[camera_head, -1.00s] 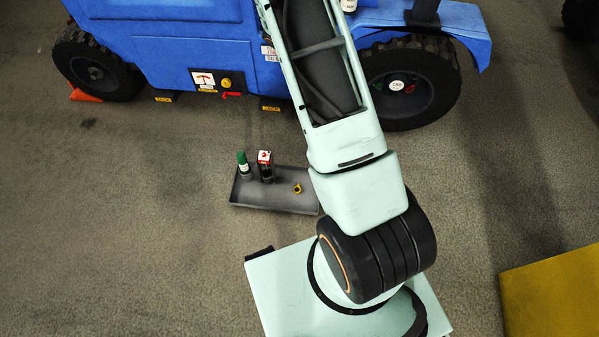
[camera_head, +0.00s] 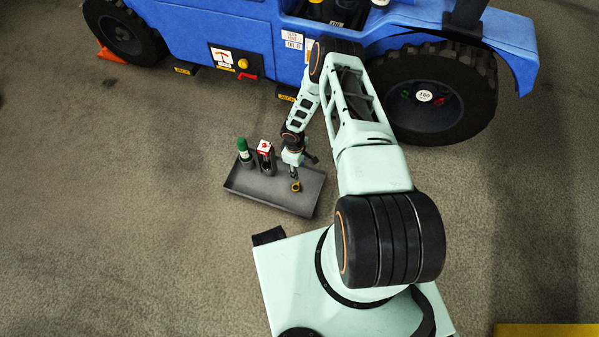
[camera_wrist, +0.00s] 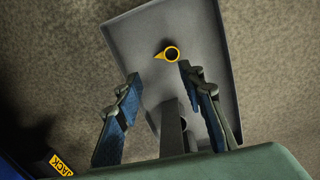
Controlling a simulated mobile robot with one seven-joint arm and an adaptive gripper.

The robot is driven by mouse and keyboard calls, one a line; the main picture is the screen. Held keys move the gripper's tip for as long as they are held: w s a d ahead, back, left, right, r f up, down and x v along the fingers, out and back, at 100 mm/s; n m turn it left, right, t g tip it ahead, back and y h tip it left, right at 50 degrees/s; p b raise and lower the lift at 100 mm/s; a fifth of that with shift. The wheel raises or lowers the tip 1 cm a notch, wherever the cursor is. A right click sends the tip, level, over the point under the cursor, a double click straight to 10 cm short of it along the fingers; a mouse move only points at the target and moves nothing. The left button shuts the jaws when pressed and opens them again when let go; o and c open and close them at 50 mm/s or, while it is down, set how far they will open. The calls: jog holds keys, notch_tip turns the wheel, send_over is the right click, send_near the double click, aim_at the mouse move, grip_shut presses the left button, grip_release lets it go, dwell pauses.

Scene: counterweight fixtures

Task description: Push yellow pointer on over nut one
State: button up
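The yellow pointer (camera_head: 296,187) is a small ring with a pointed tip. It lies in the grey tray (camera_head: 246,191) on the floor, and it also shows in the wrist view (camera_wrist: 172,54). My gripper (camera_head: 294,178) is over the tray, close above the pointer. In the wrist view my gripper (camera_wrist: 159,75) is open, with the pointer just beyond the fingertips and nothing held. The truck's right wheel (camera_head: 430,93) has a white round label and small red and green marks on its hub. I cannot make out which nut is nut one.
A green-capped bottle (camera_head: 244,150) and a red-and-white item in a dark holder (camera_head: 266,157) stand in the tray's left end. The blue truck (camera_head: 215,25) is behind. An orange wedge (camera_head: 110,54) lies by its left wheel. Floor left of the tray is clear.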

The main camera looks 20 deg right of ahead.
aim_at(296, 189)
jog(key=shift+y, duration=0.3)
jog(key=f+b, duration=0.3)
jog(key=f, duration=0.1)
jog(key=a+f+b, duration=0.1)
jog(key=f+b, duration=0.2)
jog(key=f, duration=0.2)
jog(key=f+b, duration=0.3)
jog(key=f, duration=0.1)
jog(key=shift+s+a+f+b, duration=0.2)
jog(key=shift+s+f+b, duration=0.1)
jog(key=shift+s+f, duration=0.1)
jog(key=shift+r, duration=0.1)
jog(key=shift+c, duration=0.2)
jog(key=c, duration=0.7)
jog(key=shift+o, duration=0.2)
jog(key=shift+r, duration=0.2)
jog(key=shift+r+p, duration=1.2)
jog(key=shift+r, duration=0.15)
jog(key=shift+r+p, duration=2.25)
jog(key=shift+r, duration=0.75)
